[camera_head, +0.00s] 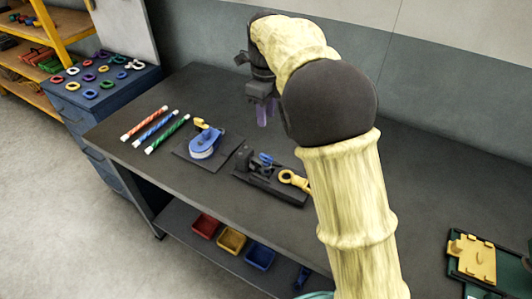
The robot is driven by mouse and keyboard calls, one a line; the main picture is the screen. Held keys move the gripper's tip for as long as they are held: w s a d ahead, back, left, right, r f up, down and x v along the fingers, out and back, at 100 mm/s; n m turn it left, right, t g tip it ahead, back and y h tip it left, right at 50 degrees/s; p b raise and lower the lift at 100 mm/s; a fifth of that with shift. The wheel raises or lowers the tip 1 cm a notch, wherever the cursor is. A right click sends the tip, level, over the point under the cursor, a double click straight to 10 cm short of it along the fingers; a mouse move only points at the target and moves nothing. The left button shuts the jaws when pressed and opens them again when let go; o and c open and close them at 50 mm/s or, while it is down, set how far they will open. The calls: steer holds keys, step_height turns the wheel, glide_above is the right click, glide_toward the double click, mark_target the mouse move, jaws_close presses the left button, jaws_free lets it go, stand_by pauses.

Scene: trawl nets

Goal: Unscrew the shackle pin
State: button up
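My gripper (264,114) points down above the back of the dark workbench, behind and above a black fixture (262,182). Its fingers are small and partly overlap in this view, so I cannot tell how far apart they are. The fixture holds a small blue looped part (266,159) and a yellow ring-ended part (292,179); my arm stands close beside the yellow part's right end. The blue part may be the shackle, but it is too small to be sure. I cannot make out the pin. My gripper appears apart from the fixture.
Left of the fixture, a blue rounded device with a yellow top (205,145) sits on a dark plate. Several striped rods (155,132) lie farther left. A green tray (488,276) with a yellow piece is at far right. Small bins (231,241) stand on the lower shelf.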

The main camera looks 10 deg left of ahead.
mark_target(267, 156)
step_height(267, 156, down, 15)
stand_by(0.4)
jaws_close()
